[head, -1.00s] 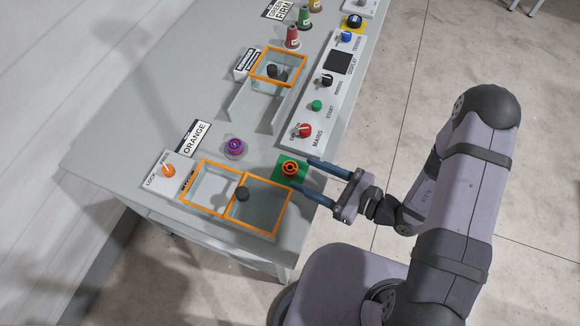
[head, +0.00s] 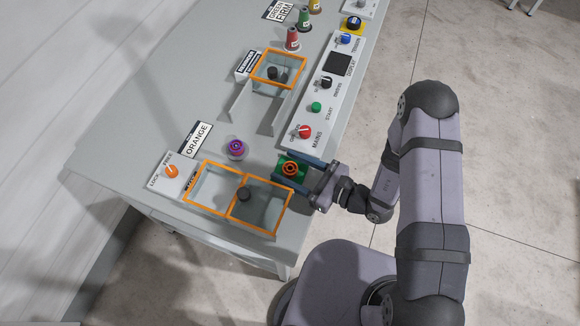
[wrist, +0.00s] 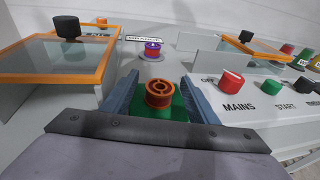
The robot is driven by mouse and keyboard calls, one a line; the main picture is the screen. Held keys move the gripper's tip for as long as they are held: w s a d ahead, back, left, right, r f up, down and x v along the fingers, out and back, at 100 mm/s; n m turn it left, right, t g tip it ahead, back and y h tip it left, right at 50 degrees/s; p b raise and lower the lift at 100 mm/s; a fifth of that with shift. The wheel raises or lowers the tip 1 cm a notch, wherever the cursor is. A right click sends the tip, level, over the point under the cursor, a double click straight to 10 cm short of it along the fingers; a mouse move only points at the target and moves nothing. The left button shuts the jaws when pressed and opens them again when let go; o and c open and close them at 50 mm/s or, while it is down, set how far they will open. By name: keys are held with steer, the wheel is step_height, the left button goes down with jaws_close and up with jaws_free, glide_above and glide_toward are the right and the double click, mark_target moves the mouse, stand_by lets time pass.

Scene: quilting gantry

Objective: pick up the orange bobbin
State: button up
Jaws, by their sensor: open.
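The orange bobbin (head: 290,169) sits on a green pad (head: 302,173) near the table's front edge. My gripper (head: 293,166) is open, with one blue-grey finger on each side of the bobbin. In the wrist view the orange bobbin (wrist: 159,93) stands upright between the two fingers of my gripper (wrist: 158,95), and I see gaps beside it. Whether the fingers touch the pad cannot be told.
An orange-framed clear lid box (head: 260,231) stands close to the left of the gripper. A control panel (head: 297,143) with a red MAINS knob (head: 304,132) lies just beyond it. A purple bobbin (head: 236,148) stands behind, near the ORANGE sign (head: 196,139).

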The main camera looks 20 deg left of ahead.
steer(key=c, duration=1.1)
steer(key=shift+r, duration=0.2)
steer(key=shift+r+b, duration=0.35)
steer(key=shift+r, duration=4.45)
